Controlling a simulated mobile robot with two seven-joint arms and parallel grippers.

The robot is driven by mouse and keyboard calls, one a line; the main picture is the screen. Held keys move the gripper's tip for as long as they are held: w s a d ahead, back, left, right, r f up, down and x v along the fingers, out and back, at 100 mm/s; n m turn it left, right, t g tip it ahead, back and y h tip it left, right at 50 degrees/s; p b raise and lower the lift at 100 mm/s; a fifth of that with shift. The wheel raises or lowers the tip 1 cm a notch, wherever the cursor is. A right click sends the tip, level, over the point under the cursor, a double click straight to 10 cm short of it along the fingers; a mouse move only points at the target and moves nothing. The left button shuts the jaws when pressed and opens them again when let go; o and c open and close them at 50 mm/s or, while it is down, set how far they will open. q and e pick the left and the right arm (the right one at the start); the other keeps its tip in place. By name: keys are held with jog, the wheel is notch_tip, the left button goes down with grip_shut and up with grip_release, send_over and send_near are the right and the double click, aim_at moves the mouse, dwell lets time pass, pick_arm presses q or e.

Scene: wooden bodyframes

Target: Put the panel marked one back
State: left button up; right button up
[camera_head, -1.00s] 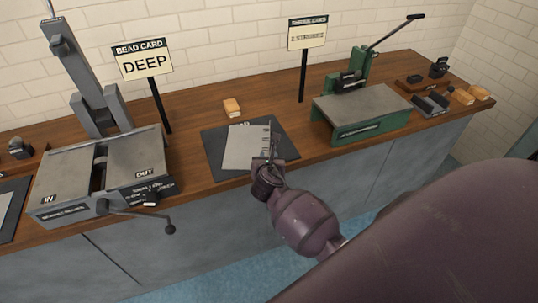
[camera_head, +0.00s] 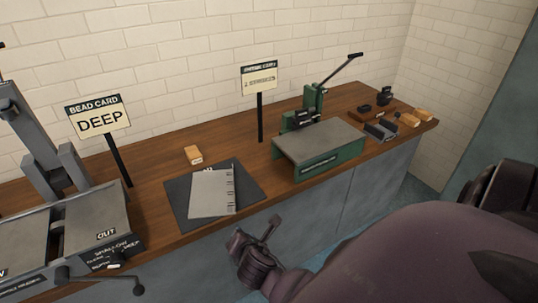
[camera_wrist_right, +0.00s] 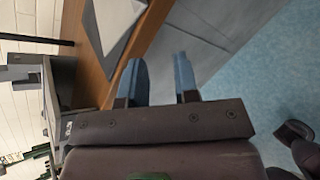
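A light grey panel (camera_head: 211,193) with several notches along its right edge lies flat on a dark mat (camera_head: 250,188) on the wooden bench. No number can be read on it. My right gripper (camera_head: 272,226) is off the bench's front edge, to the right of and nearer than the panel, not touching it. In the right wrist view my right gripper (camera_wrist_right: 157,65) has its two blue-grey fingers apart with nothing between them. Part of the panel (camera_wrist_right: 118,20) also shows there. My left gripper is not in view.
A grey machine (camera_head: 88,222) with a crank stands at the left, beside a "BEAD CARD DEEP" sign (camera_head: 98,120). A green lever press (camera_head: 320,145) stands right of the mat, with a second sign (camera_head: 259,78) behind. A small wooden block (camera_head: 193,155) lies behind the panel. Small tools lie far right.

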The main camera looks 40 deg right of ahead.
jog(key=s+a+f+m+y, duration=0.1)
jog(key=s+m+y, duration=0.1)
jog(key=s+m, duration=0.4)
jog(key=s+f+m+t+y, duration=0.1)
jog(key=s+m, duration=0.6)
jog(key=m, duration=0.8)
jog(key=shift+s+a+f+m+y, duration=0.25)
jog(key=shift+a+f+m+y, duration=0.2)
jog(key=shift+y, duration=0.55)
